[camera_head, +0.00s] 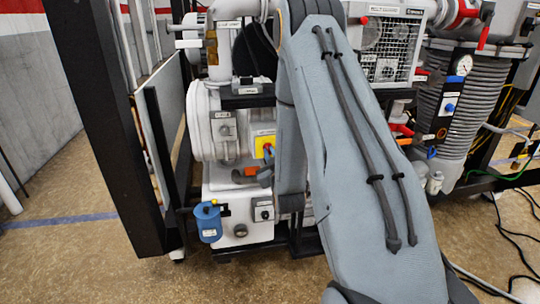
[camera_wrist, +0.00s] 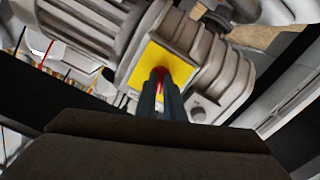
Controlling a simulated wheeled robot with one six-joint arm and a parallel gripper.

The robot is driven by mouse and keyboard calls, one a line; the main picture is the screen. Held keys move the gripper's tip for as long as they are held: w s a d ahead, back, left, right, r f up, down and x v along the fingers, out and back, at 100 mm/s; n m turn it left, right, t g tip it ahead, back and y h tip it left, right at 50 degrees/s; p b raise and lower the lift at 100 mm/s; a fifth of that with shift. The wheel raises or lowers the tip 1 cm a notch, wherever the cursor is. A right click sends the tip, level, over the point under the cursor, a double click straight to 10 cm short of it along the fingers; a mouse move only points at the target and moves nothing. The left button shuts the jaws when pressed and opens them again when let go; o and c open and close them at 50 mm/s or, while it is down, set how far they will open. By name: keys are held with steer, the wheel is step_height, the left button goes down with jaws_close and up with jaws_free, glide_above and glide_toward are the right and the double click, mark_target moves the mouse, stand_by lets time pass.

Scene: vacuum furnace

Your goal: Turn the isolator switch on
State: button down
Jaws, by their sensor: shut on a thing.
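The isolator switch is a red knob on a yellow plate, fixed to the grey pump housing. In the wrist view the yellow plate (camera_wrist: 150,68) is in the middle, with a little red of the isolator switch (camera_wrist: 160,72) showing between and above my fingers. My gripper (camera_wrist: 160,76) is shut on the switch knob, its two dark fingers close together over it. In the head view the yellow plate (camera_head: 262,143) shows left of my arm. My gripper (camera_head: 267,158) is just below it there, partly hidden. The knob's exact angle is hard to read.
A black frame post (camera_head: 105,125) rises at the left. A bellows column (camera_head: 470,105) with a gauge stands at the right. Cables lie on the floor at the right; floor at the left is clear.

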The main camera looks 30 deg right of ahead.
steer(key=m+b, duration=0.1)
steer(key=m, duration=0.4)
steer(key=shift+b, duration=0.35)
steer(key=m+b, duration=0.1)
steer(key=m, duration=0.4)
steer(key=shift+a, duration=0.1)
steer(key=shift+m, duration=0.4)
steer(key=c, duration=1.9)
jaws_free()
steer(key=shift+o, duration=0.2)
steer(key=b+v, duration=0.2)
steer(key=v, duration=0.6)
steer(key=shift+w, duration=0.1)
